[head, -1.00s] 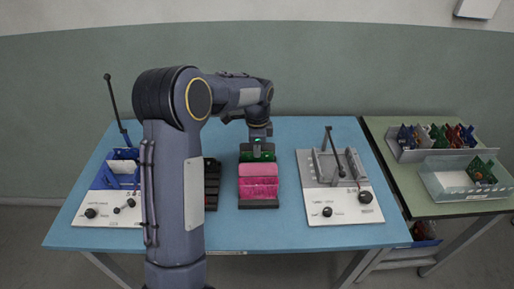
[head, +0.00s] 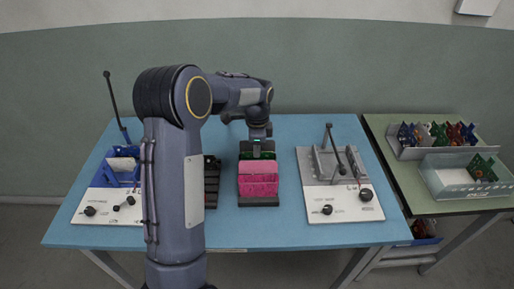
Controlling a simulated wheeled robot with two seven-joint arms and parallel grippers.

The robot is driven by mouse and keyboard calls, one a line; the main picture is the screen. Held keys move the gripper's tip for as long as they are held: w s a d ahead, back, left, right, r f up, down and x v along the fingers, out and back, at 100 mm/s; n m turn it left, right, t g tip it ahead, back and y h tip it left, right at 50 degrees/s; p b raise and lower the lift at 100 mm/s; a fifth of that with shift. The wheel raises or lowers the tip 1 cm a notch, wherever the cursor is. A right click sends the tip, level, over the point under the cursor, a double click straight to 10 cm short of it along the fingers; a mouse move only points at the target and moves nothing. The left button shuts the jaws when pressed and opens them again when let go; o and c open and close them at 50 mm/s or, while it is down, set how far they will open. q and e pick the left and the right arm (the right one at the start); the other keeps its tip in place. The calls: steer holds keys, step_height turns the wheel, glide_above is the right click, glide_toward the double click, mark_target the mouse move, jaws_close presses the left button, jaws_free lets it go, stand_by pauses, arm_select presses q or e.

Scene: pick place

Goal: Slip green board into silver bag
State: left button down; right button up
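My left gripper (head: 257,148) points down over the back of a dark rack (head: 258,202) in the middle of the blue table. A thin strip of green, seemingly the green board (head: 263,156), shows just under the gripper, behind pink bags (head: 258,180) that stand in the rack. The fingertips are too small and hidden to tell whether they hold the board. I cannot make out a silver bag; the bags I see are pink. My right gripper is not in view.
A white fixture with a lever (head: 340,203) stands right of the rack. A blue-and-white lever device (head: 108,205) stands at the left, and a black rack (head: 212,185) is partly behind my arm. Bins (head: 462,180) of coloured boards sit on the side table.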

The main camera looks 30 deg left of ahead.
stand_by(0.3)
arm_select(q)
steer(key=c, duration=1.6)
jaws_free()
steer(key=shift+c, duration=0.2)
steer(key=shift+c, duration=1.4)
steer(key=shift+r+p, duration=3.3)
steer(key=shift+r, duration=0.7)
